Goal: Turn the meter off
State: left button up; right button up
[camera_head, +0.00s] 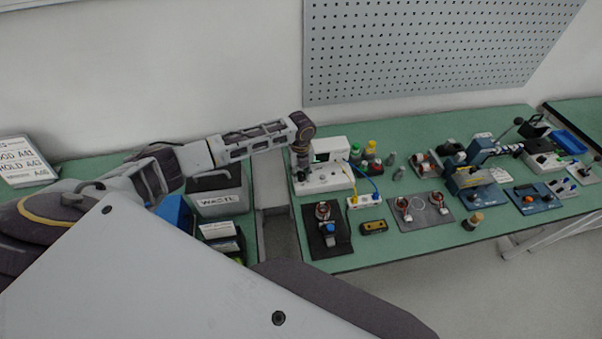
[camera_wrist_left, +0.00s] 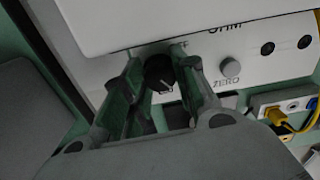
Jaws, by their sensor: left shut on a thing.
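The meter (camera_head: 326,180) is a white box at the left end of the long green bench. In the left wrist view its sloped white front panel (camera_wrist_left: 272,67) carries a black rotary knob (camera_wrist_left: 160,72), a grey ZERO button (camera_wrist_left: 230,67) and two dark sockets. The lettering above the knob is partly hidden. My left gripper (camera_wrist_left: 161,85) has its two fingers on either side of the black knob and is shut on it. In the head view the left gripper (camera_head: 301,168) reaches down at the meter's left side. My right gripper is not in view.
Yellow and blue leads run from the meter to a small white terminal block (camera_head: 365,200). A dark board with a coil (camera_head: 327,229) and a yellow device (camera_head: 374,227) lie in front. A WASTE bin (camera_head: 218,202) stands left, across a gap. Other fixtures crowd the bench rightward.

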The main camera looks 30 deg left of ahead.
aim_at(301, 174)
pick_arm(q)
jog(key=shift+n, duration=3)
jog(key=o, duration=0.8)
jog(key=shift+r, duration=0.15)
jog(key=shift+r, duration=2.9)
